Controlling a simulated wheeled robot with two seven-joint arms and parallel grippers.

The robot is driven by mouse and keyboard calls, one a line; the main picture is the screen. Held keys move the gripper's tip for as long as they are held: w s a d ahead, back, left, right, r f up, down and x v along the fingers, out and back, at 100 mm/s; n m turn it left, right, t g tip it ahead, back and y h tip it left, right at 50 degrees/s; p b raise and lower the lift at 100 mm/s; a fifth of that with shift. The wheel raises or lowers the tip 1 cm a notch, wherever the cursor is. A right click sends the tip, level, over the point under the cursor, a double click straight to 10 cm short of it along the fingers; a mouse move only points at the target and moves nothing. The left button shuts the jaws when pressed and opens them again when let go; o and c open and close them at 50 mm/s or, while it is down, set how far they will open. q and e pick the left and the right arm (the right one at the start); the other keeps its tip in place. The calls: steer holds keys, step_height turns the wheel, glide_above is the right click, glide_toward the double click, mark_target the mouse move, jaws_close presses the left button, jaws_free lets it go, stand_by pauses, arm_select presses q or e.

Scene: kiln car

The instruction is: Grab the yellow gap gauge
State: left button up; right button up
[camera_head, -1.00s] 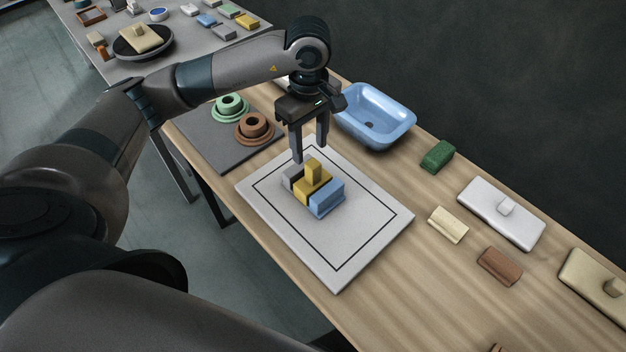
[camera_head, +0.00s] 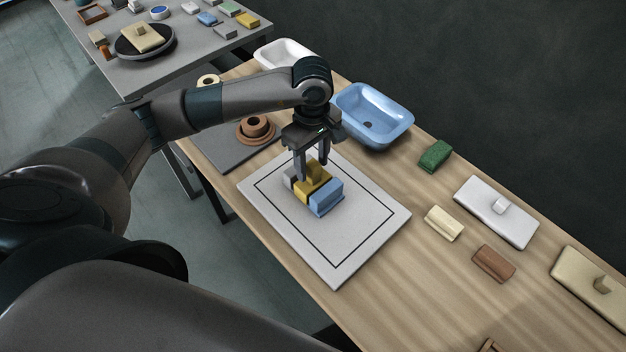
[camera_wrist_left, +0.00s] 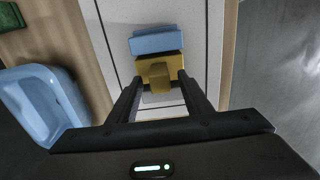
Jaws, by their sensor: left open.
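The yellow gap gauge (camera_head: 316,185) has a block base with an upright grip on top. It stands on the white board (camera_head: 356,236), between a blue block (camera_head: 327,198) and a grey block (camera_head: 289,176). My left gripper (camera_head: 313,172) is open, pointing down over the yellow gauge, with its fingers around or just beside the grip. In the left wrist view the yellow gauge (camera_wrist_left: 160,72) lies just ahead between the two fingertips (camera_wrist_left: 160,82), with the blue block (camera_wrist_left: 157,40) beyond it. Contact cannot be made out. My right gripper is not in view.
A blue basin (camera_head: 372,116) stands close behind the board. Green (camera_head: 435,155), cream (camera_head: 444,223) and brown (camera_head: 494,263) blocks lie to the right, near a white lidded slab (camera_head: 497,211). A dark mat (camera_head: 232,150) with a brown ringed piece (camera_head: 256,130) is at the left.

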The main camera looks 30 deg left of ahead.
arm_select(q)
steer(key=shift+s+d+f+p, duration=0.1)
steer(key=shift+f+p, duration=0.4)
steer(key=shift+f, duration=0.95)
jaws_close()
